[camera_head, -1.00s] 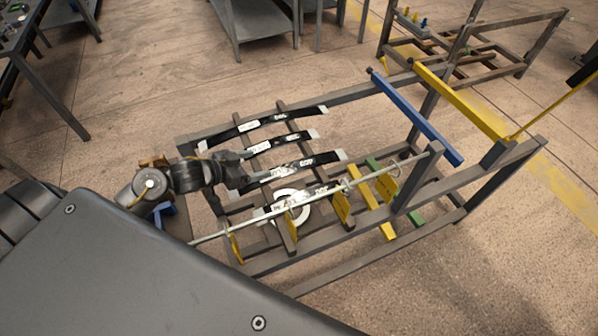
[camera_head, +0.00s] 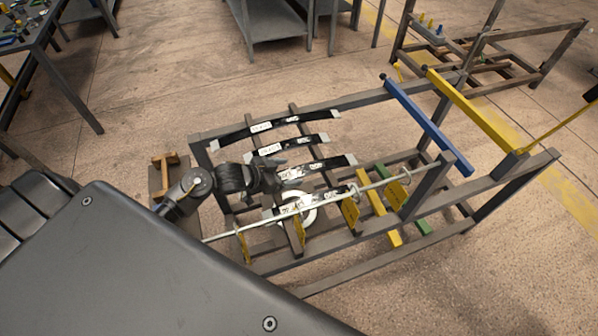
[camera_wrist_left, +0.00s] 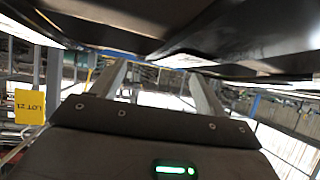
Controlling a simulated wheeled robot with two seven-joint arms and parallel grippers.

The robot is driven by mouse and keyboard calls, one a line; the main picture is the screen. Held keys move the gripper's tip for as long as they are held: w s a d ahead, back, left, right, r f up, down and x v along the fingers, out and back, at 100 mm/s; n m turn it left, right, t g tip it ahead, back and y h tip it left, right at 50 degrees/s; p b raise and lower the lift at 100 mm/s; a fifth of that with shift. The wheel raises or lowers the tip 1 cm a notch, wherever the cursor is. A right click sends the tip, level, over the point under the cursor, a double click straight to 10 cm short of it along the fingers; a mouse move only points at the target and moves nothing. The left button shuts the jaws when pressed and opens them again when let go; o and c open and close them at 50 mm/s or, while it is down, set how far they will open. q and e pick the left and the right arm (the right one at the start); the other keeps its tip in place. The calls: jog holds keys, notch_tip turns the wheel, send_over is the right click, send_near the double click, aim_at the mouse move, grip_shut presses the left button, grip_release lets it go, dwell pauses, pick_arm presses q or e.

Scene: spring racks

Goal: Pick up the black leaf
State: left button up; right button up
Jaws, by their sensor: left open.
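Several black leaves with white labels and pale ends lie across a grey rack (camera_head: 345,106). From the back they are a first leaf (camera_head: 296,119), a second leaf (camera_head: 306,143), a third leaf (camera_head: 334,163) and a front leaf (camera_head: 323,198). My left gripper (camera_head: 280,166) is at the left part of the third leaf and hides its left end. In the left wrist view the two fingers of my left gripper (camera_wrist_left: 160,75) stand apart with nothing between them. Dark leaf undersides (camera_wrist_left: 200,30) cross just above the fingertips. I cannot tell whether they touch. My right gripper is not in view.
A metal rod (camera_head: 330,202) with yellow tags (camera_head: 351,214) runs along the rack's front. Blue (camera_head: 428,125) and yellow (camera_head: 475,110) bars cross its right end. A white ring (camera_head: 312,216) sits under the front leaf.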

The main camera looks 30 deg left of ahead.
aim_at(299, 170)
pick_arm(q)
jog(key=x, duration=0.3)
jog(key=shift+w+d, duration=0.2)
jog(key=shift+d, duration=0.05)
jog(key=shift+s, duration=0.1)
grip_shut()
dwell(0.4)
